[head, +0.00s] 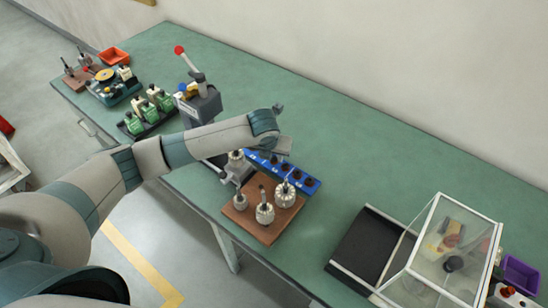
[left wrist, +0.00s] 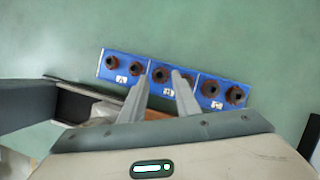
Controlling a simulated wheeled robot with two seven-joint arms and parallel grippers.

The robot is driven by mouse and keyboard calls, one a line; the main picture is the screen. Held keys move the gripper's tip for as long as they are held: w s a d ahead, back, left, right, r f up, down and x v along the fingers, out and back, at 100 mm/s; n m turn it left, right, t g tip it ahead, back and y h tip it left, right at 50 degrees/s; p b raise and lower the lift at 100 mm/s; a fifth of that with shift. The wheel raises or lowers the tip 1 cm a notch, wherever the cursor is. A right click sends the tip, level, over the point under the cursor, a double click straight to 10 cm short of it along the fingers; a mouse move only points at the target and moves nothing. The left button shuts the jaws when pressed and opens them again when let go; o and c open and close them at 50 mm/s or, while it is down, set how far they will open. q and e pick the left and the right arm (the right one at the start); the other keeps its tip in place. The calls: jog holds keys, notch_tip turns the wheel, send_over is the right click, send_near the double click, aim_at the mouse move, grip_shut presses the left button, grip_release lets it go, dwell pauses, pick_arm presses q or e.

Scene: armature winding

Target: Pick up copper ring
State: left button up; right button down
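A blue tray (head: 315,185) stands on the green table and also shows in the left wrist view (left wrist: 147,84). It holds several dark reddish-brown copper rings, in groups with small white labels. My left gripper (left wrist: 160,78) is open, its two fingers apart and pointing at the tray's middle section. One copper ring (left wrist: 161,74) shows between the fingertips; I cannot tell the height gap. Another copper ring (left wrist: 187,80) is beside the right fingertip. In the head view my left wrist covers part of the tray. My right gripper is not in view.
A brown board (head: 240,220) with metal armatures stands in front of the tray. A grey lever press (head: 200,103) and green parts in a black rack (head: 150,118) are to the left. A glass case (head: 440,250) and black mat (head: 366,245) are to the right. The table behind the tray is clear.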

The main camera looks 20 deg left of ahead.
pick_arm(q)
jog(key=shift+x, duration=1.1)
grip_shut()
